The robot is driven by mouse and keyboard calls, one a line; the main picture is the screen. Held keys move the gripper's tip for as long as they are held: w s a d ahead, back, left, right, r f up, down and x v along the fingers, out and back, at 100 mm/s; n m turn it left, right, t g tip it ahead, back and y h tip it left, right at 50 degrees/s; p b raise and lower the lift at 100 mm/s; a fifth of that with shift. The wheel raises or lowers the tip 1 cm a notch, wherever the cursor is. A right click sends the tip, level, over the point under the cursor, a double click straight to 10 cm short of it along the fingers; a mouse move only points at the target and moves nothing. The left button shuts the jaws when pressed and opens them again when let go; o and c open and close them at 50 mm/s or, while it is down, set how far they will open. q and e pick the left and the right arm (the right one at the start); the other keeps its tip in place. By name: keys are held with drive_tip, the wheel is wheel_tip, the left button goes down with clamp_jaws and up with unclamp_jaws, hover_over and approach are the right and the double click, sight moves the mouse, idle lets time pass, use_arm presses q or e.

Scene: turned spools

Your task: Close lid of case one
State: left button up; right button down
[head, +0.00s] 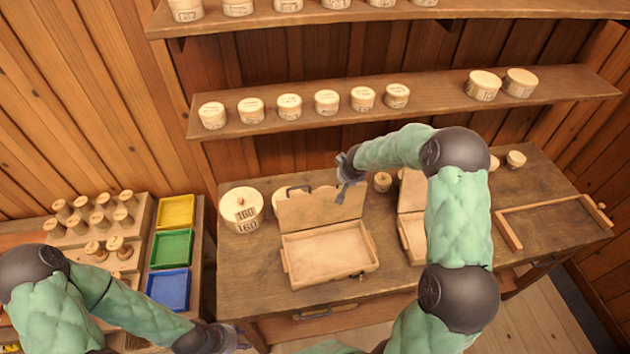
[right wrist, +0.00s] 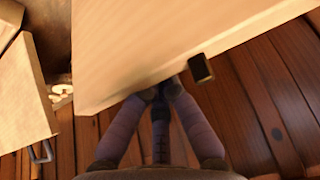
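A pale wooden case (head: 328,256) stands on the table in the middle of the head view, its tray empty and its lid (head: 318,208) raised at the back. A second open case (head: 411,232) is to its right, partly hidden by my right arm. I cannot tell which is case one. My right gripper (head: 342,195) is at the upper right edge of the middle lid. In the right wrist view its fingers (right wrist: 160,90) converge, shut, at the edge of a pale panel (right wrist: 150,45) with a dark clasp (right wrist: 201,68). My left gripper (head: 238,338) hangs low by the table's front edge, its fingers unclear.
A round box marked 160 (head: 241,209) stands left of the middle case. A wooden tray (head: 552,222) lies at the right. Yellow, green and blue bins (head: 173,247) and a spool rack (head: 95,225) are at the left. Shelves (head: 300,122) with round boxes run above.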

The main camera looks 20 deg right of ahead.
sight(349, 196)
drive_tip(key=shift+g, duration=0.4)
drive_tip(key=shift+s+a+f+b, duration=0.35)
drive_tip(key=shift+s+f, duration=0.2)
drive_tip(key=shift+s, duration=0.45)
drive_tip(key=shift+s+a+f+b, duration=0.2)
drive_tip(key=shift+s+f+b, duration=0.35)
drive_tip(key=shift+s, duration=0.45)
drive_tip(key=shift+s+a+f+b, duration=0.35)
drive_tip(key=shift+s+f, duration=0.25)
drive_tip(key=shift+s, duration=0.4)
drive_tip(key=shift+w+d+f, duration=0.3)
drive_tip(key=shift+w+d, duration=0.3)
drive_tip(key=shift+w, duration=0.05)
drive_tip(key=shift+w+r, duration=0.1)
drive_tip(key=shift+w, duration=0.1)
drive_tip(key=shift+s+a+r, duration=0.25)
drive_tip(key=shift+r, duration=0.2)
drive_tip(key=shift+w+d+f, duration=0.1)
drive_tip(key=shift+w+d, duration=0.05)
drive_tip(key=shift+w, duration=0.05)
drive_tip(key=shift+r+p, duration=0.3)
drive_tip(key=shift+r, duration=0.05)
wheel_tip(349, 196, up, 8)
drive_tip(key=p, duration=0.5)
drive_tip(key=shift+f, duration=0.2)
drive_tip(key=shift+f, duration=0.1)
